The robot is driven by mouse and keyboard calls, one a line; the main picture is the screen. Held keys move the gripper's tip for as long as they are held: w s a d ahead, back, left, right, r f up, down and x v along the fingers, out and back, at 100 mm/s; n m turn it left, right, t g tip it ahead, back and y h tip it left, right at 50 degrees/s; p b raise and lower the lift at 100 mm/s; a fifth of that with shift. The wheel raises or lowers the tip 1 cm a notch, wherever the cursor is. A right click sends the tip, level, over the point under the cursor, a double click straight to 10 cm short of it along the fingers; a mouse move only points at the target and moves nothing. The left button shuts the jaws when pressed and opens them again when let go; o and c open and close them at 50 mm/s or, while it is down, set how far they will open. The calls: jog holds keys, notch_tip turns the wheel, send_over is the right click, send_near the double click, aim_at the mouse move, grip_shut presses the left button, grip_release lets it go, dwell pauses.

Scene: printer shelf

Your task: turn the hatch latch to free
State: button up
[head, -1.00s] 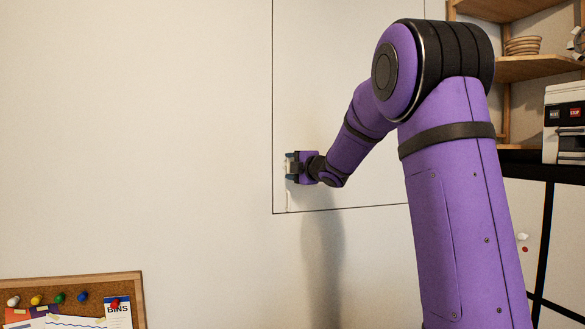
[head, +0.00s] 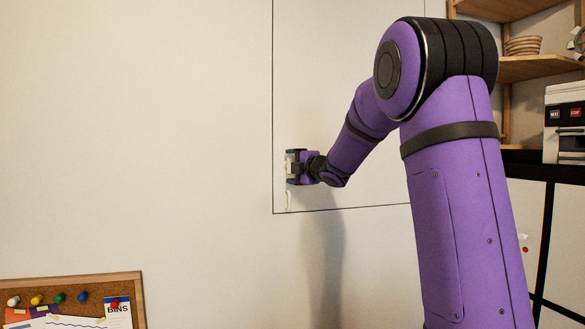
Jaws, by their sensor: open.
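The hatch (head: 340,60) is a pale panel in the wall, outlined by a thin dark line, and it lies flush with the wall. My gripper (head: 291,167) is at the lower left of the hatch, open, with its jaws towards the panel. A small whitish piece (head: 288,168), which looks like part of the latch, shows between the fingers. I cannot tell whether the fingers touch it. A short white strip (head: 288,200) hangs just below the gripper, near the hatch's bottom left corner. The latch's turn position is mostly hidden by my gripper.
A cork board (head: 70,281) with coloured pins and papers is at the lower left. Wooden shelves (head: 520,68) with stacked bowls (head: 522,45) and a machine with buttons (head: 565,122) stand at the right. The wall left of the hatch is clear.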

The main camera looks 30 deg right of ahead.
jog(key=s+d, duration=0.1)
jog(key=s, duration=0.9)
jog(key=shift+s, duration=0.2)
jog(key=shift+d, duration=0.1)
jog(key=s+a+f+m+g, duration=0.4)
jog(key=s+a+m, duration=0.2)
jog(key=s, duration=0.5)
jog(key=s+a+f+m+g+h, duration=0.1)
jog(key=s+a+f+m+g, duration=0.3)
jog(key=s+a+m, duration=0.3)
jog(key=s+a+f+m+g, duration=0.4)
jog(key=s+a+f+m, duration=0.2)
jog(key=s, duration=0.9)
jog(key=shift+s+a+f+g+h, duration=0.2)
jog(key=shift+a+g+h, duration=0.2)
jog(key=shift+a, duration=0.15)
